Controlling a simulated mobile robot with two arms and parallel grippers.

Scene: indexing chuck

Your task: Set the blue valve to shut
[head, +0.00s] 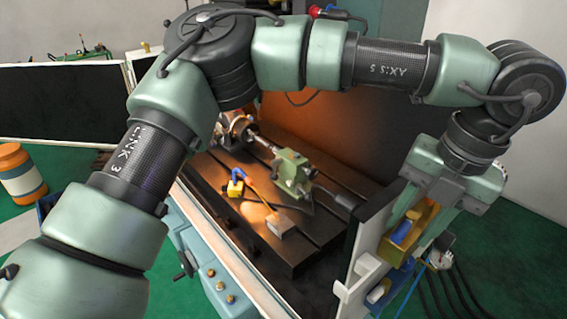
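My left arm reaches across the picture from the left. Its gripper (408,238) points down at the outer side of the machine's right-hand wall. A small blue part (402,232), which looks like a valve handle, shows at the gripper's fingers beside a gold-coloured piece. I cannot tell if the fingers grip it or are only around it. Another blue part (378,291) sits lower down, by white fittings on the same wall. I cannot tell for certain which is the blue valve, or its setting. My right gripper is not in view.
The machine bed (300,235) carries a green tailstock (292,172) and a yellow block with a blue hose (236,187). The white-edged right wall (372,235) stands close to my gripper. Dark cables (455,295) lie at the lower right. An orange and white drum (20,172) stands far left.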

